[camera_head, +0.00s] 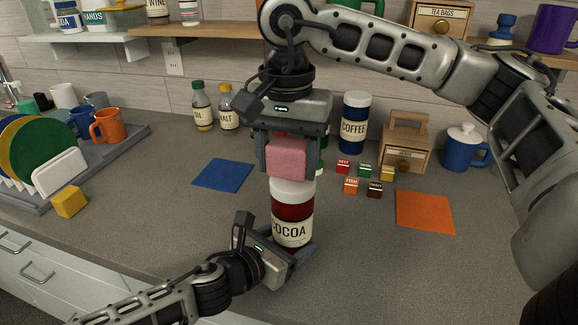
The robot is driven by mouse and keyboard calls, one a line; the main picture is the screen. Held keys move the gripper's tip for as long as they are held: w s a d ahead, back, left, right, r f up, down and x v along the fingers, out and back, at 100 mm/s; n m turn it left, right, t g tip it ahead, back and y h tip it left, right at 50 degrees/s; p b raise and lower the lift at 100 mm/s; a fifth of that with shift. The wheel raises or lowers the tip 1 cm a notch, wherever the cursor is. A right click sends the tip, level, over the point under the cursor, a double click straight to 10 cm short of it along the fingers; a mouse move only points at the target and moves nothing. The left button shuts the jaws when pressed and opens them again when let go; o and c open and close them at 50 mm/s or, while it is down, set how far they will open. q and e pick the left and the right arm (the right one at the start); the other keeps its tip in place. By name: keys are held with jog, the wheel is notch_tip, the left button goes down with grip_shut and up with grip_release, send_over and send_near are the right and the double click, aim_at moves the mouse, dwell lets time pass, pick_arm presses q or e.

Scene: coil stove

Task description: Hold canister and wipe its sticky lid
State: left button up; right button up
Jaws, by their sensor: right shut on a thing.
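A cocoa canister (292,230) with a white lid (292,188), a dark red band and a cream label stands upright on the counter in the middle. My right gripper (287,172) comes down from above, shut on a pink sponge (287,157). The sponge is right at the lid, its lower edge overlapping the lid's far part in the picture; contact is hard to judge. My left gripper (293,250) is low at the canister's base, with a dark finger showing at its right side. The other finger is hidden, so its grip is unclear.
A blue mat (222,175) lies left and an orange mat (425,211) right. A dish rack (95,165) and yellow block (69,202) are left.

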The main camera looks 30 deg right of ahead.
jog(key=shift+r, duration=2.75)
pick_arm(q)
jog(key=o, duration=1.1)
jog(key=v, duration=1)
jog(key=shift+s+a+r, duration=0.1)
jog(key=shift+a, duration=0.2)
jog(key=shift+s+a+r, duration=0.2)
jog(key=shift+s+a, duration=0.05)
jog(key=shift+a, duration=0.35)
